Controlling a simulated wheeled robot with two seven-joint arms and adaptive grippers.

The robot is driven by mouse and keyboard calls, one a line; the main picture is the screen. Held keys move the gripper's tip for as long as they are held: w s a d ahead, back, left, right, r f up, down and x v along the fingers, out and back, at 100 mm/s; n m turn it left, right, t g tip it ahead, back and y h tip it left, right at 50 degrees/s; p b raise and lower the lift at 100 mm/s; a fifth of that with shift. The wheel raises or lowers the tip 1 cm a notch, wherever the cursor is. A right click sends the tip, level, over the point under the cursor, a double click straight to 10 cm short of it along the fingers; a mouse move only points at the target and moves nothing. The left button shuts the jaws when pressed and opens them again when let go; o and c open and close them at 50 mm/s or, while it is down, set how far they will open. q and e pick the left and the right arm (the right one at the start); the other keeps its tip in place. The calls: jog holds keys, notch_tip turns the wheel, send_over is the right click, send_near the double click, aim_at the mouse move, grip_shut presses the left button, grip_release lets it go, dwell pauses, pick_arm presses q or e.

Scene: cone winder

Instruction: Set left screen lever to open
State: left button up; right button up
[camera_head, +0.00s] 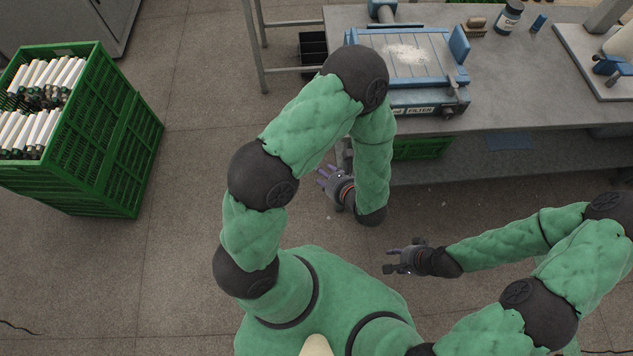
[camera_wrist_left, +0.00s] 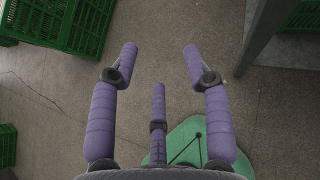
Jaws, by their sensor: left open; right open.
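A blue and grey filter unit (camera_head: 415,60) with a "FILTER" label on its front sits on the table. A small dark knob-like part (camera_head: 452,88) is at its right front corner. I cannot make out a left screen lever or its setting; my left arm covers the unit's left front part. My left gripper (camera_head: 324,179) has purple fingers and hangs in front of the table, below and apart from the unit. In the left wrist view it is open and empty (camera_wrist_left: 160,62) above the floor. My right gripper (camera_head: 389,259) is open and empty, nearer my body.
The grey table (camera_head: 545,110) holds a dark bottle (camera_head: 508,17) and a machine on a light base (camera_head: 590,65) at the right. Another green crate (camera_head: 422,148) is under the table. Floor between is clear.

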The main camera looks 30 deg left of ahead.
pick_arm(q)
jog(key=shift+s+a+f+n+g, duration=0.15)
jog(key=shift+s+f+n+g, duration=0.15)
jog(key=shift+s, duration=0.25)
jog(key=shift+s+a+f+n+g, duration=0.15)
jog(key=shift+s+f+g, duration=0.2)
jog(key=shift+s, duration=0.25)
jog(key=shift+s+a+f+n+g, duration=0.1)
jog(key=shift+s+f+n+g, duration=0.2)
jog(key=shift+s, duration=0.25)
